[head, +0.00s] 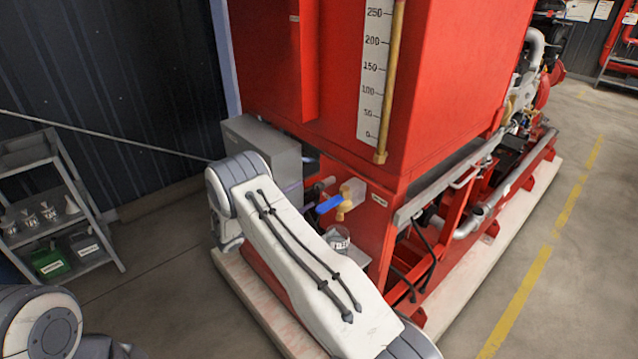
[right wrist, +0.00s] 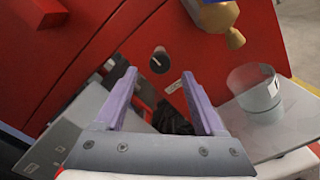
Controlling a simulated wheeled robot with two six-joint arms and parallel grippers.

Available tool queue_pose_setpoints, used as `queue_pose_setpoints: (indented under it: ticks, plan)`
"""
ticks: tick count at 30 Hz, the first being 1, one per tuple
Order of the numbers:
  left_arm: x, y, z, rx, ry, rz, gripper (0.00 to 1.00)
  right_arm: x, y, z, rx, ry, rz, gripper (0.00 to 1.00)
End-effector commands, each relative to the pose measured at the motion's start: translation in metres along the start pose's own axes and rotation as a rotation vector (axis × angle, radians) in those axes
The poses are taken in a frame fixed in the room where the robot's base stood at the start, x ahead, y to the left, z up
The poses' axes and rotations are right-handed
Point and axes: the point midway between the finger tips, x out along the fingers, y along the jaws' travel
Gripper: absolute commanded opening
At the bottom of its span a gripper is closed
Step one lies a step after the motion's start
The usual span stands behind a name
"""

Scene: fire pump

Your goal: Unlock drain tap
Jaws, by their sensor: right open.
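The drain tap has a brass body (head: 345,205) and a blue lever (head: 329,204), low on the front of the red tank unit. In the right wrist view its brass end (right wrist: 232,38) and part of the blue lever (right wrist: 218,16) show at the top right. My right gripper (right wrist: 159,74) has its two purple fingers spread, with nothing between them. It faces the red panel, left of and below the tap, apart from it. A round black knob (right wrist: 160,60) with a light mark sits on the panel beyond the fingertips. In the head view my right arm mostly hides the gripper.
A clear cup (head: 337,238) stands on a grey plate below the tap, right of the fingers in the wrist view (right wrist: 262,95). A grey box (head: 262,150) is left of the tank. A grey shelf (head: 95,235) stands at the left. Floor is clear at the right.

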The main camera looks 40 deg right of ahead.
Motion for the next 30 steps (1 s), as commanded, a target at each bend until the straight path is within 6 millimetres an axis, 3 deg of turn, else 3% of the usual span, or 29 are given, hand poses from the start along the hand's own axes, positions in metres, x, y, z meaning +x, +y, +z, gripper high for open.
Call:
queue_pose_setpoints:
  ticks: [6, 12, 23, 24, 29, 30]
  plan:
    - [-0.023, 0.002, -0.001, -0.001, 0.0, 0.0, 0.0, 0.043, 0.002, 0.003, -0.001, -0.002, -0.004, 0.71]
    - [-0.032, 0.002, -0.002, 0.0, 0.0, 0.0, 0.0, 0.068, 0.001, 0.002, -0.001, 0.0, -0.003, 0.71]
    - [-0.032, 0.002, -0.002, 0.001, 0.0, 0.0, 0.0, 0.074, 0.0, 0.0, -0.002, 0.002, -0.002, 0.71]
    - [-0.032, 0.002, -0.002, 0.001, 0.0, 0.0, 0.0, 0.074, 0.0, 0.0, -0.001, 0.002, -0.002, 0.67]
    - [-0.032, 0.002, -0.002, 0.001, 0.0, 0.0, 0.0, 0.074, 0.0, 0.0, -0.001, 0.002, -0.002, 0.06]
    - [-0.032, 0.002, -0.002, 0.001, 0.0, 0.0, 0.0, 0.074, 0.0, 0.0, -0.001, 0.002, -0.002, 0.0]
